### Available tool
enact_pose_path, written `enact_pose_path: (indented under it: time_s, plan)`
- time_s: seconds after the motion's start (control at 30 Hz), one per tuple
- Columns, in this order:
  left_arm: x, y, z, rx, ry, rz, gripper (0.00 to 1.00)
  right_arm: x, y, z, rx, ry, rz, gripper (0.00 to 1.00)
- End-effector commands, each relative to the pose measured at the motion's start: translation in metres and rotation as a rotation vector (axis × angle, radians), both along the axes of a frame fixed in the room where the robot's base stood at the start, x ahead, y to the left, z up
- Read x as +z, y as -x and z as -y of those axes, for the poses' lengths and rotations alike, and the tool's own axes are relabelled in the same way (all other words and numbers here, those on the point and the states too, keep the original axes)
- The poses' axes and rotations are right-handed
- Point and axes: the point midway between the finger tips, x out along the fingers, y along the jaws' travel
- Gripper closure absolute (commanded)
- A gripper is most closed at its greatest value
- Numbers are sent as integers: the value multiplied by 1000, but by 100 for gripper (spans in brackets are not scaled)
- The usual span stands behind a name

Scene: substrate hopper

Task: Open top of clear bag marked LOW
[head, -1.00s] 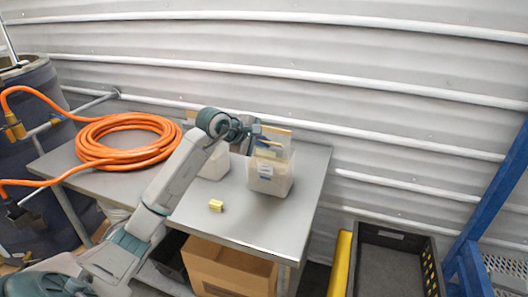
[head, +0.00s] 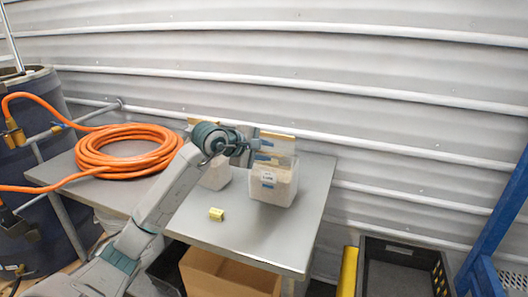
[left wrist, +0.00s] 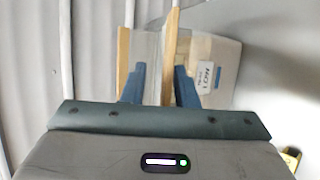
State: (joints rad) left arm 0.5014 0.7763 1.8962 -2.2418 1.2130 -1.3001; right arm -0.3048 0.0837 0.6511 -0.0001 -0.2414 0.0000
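The clear bag marked LOW (head: 272,187) stands upright on the metal table, filled with pale material, a white label on its front. Its label also shows in the left wrist view (left wrist: 207,76). My left gripper (head: 263,151) is at the bag's upper part, coming from the left. In the left wrist view my left gripper (left wrist: 160,85) has its two blue fingers apart, with clear film and a wooden strip showing between them. I cannot tell whether either finger touches the film. The bag's mouth is partly hidden by the fingers. My right gripper is not in view.
A second pale bag (head: 217,176) stands to the left, partly behind my arm. A small yellow block (head: 216,214) lies on the table (head: 255,235). An orange hose coil (head: 125,150) lies at the left. A ribbed wall (head: 330,90) rises close behind.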

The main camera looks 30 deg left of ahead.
Motion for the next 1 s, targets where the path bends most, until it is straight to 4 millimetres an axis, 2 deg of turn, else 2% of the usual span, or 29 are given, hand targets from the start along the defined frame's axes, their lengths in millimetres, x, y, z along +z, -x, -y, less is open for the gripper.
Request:
enact_pose_path:
  time_s: [0.37,1.0]
  plan:
    - [2,5,-3,1,-4,1,74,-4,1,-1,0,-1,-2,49]
    - [35,68,-18,2,-5,0,74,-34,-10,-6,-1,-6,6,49]
